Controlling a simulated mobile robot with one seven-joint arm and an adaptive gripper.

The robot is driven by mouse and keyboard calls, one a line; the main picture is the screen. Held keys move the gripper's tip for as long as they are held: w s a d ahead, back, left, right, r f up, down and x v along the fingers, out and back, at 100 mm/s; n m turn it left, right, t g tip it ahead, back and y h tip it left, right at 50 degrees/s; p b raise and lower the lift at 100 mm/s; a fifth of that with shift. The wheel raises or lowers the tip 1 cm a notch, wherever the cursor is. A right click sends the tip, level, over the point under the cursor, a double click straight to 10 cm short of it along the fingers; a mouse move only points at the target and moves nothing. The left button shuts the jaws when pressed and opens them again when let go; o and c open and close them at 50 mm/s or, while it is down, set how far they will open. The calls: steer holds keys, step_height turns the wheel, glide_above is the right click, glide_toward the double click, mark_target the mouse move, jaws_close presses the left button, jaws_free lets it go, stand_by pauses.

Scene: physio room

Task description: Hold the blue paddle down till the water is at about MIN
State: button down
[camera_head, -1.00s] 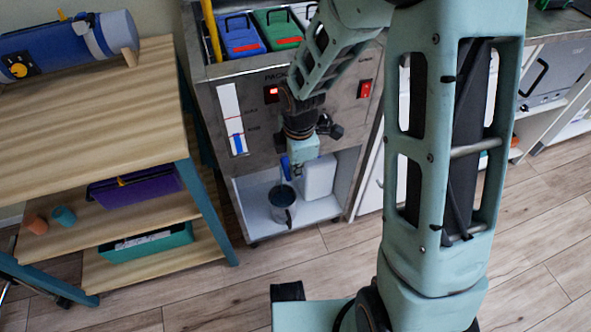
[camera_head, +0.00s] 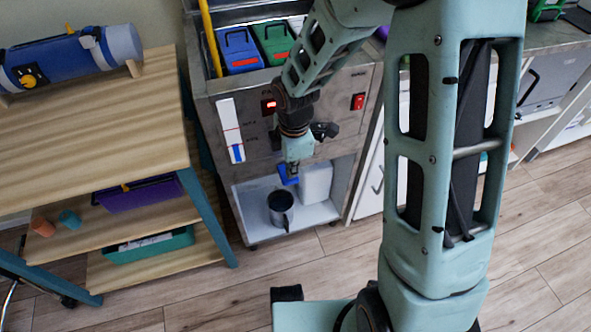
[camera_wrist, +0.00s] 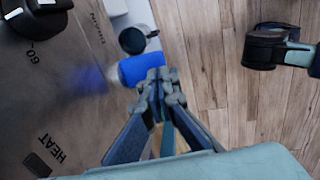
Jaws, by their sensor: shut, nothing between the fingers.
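The blue paddle (camera_head: 287,180) sticks out under the steel cabinet's front, above a dark mug (camera_head: 280,208). In the wrist view the paddle (camera_wrist: 138,68) is in front of my fingers, with the mug (camera_wrist: 132,40) beyond. My gripper (camera_head: 293,170) is shut and empty, its fingertips (camera_wrist: 160,76) at the paddle's end, seemingly touching it. Part of the paddle is hidden behind the fingers. The level gauge (camera_head: 231,130) is a white strip with a red line and blue below. The blue's top seems below the red line. Its labels are too small to read.
The steel cabinet (camera_head: 210,165) has a lit red switch (camera_head: 269,106) and another red switch (camera_head: 358,101). A white container (camera_head: 316,182) stands right of the mug in the lower recess. A wooden shelf table (camera_head: 90,110) stands left. The wood floor in front is clear.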

step_height(320, 180, up, 11)
steer(key=p, duration=0.3)
steer(key=shift+s, duration=0.4)
steer(key=shift+d+f, duration=0.1)
steer(key=shift+f, duration=0.05)
